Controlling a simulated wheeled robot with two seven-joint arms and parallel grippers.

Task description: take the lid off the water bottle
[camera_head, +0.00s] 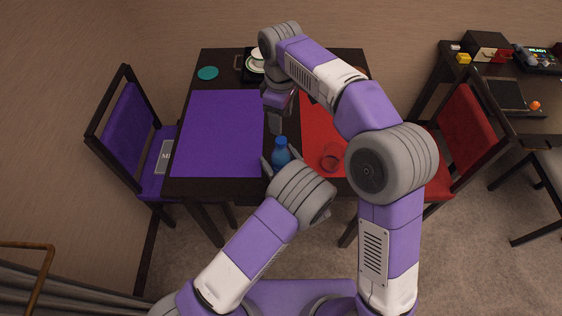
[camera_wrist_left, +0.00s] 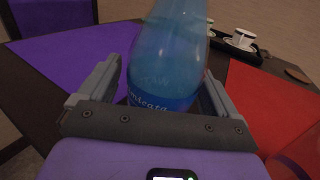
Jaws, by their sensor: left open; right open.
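The blue water bottle (camera_head: 281,156) stands upright near the front edge of the dark table, between the purple and red mats. Its lid (camera_head: 280,141) shows at the top in the head view, and the bottle's top is cut off in the left wrist view. My left gripper (camera_head: 282,164) is open, with one finger on each side of the lower bottle (camera_wrist_left: 165,75); I cannot tell whether they touch it. My right gripper (camera_head: 275,126) is open and empty, pointing down just behind the bottle's top, apart from the lid as far as I can see.
The purple mat (camera_head: 222,132) is clear. A red glass (camera_head: 331,157) stands on the red mat (camera_head: 313,125), right of the bottle. A tray with white cups (camera_wrist_left: 238,42) is at the back. A teal coaster (camera_head: 208,73) lies back left. Chairs flank the table.

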